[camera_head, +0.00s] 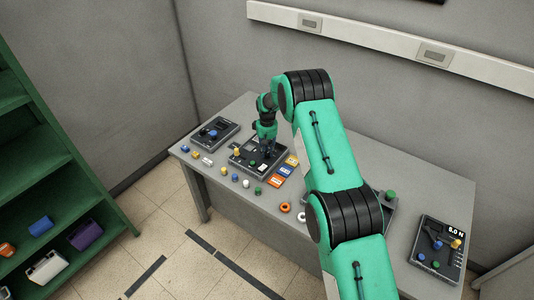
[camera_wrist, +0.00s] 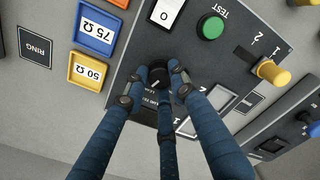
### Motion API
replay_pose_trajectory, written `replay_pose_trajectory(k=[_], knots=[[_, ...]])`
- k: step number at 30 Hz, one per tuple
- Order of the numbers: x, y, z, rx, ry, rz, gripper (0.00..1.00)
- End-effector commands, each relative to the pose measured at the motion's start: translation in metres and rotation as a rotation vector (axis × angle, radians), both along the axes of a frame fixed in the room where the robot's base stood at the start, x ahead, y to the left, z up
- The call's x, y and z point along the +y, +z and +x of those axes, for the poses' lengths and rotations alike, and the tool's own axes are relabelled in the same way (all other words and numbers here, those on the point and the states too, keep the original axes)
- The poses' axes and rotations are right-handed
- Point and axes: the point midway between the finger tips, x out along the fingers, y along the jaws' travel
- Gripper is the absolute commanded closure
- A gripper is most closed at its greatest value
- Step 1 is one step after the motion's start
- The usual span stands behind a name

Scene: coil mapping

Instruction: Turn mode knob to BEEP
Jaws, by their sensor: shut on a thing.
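The dark panel (camera_wrist: 128,68) lies on the table, and it also shows in the head view (camera_head: 241,160). Its small black mode knob (camera_wrist: 158,84) sits among the fingers of my gripper (camera_wrist: 159,74) in the wrist view. The dark blue fingers are shut on the knob from its sides. Small white print shows beside the knob, partly behind the fingers and too small to read, so I cannot tell which mode it points to. In the head view my gripper (camera_head: 266,148) is over the panel, and the knob is hidden there.
The panel also bears a green TEST button (camera_wrist: 210,26) and a yellow-tipped lever (camera_wrist: 272,72). Another panel (camera_head: 214,134) stands left, and one (camera_head: 438,250) far right. Several small caps line the front edge.

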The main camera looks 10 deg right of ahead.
Motion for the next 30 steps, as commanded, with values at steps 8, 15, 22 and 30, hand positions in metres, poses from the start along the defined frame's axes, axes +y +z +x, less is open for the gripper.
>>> replay_pose_trajectory(k=[8,15,22,30], knots=[[0.0004,0.0003,0.001,-0.002,-0.211,0.001,1.0],[0.0003,0.0016,0.0018,-0.004,-0.327,0.001,1.0],[0.0002,0.0015,0.0016,-0.003,-0.365,0.0,1.0],[0.0002,0.0018,0.0018,-0.004,-0.366,0.001,1.0]])
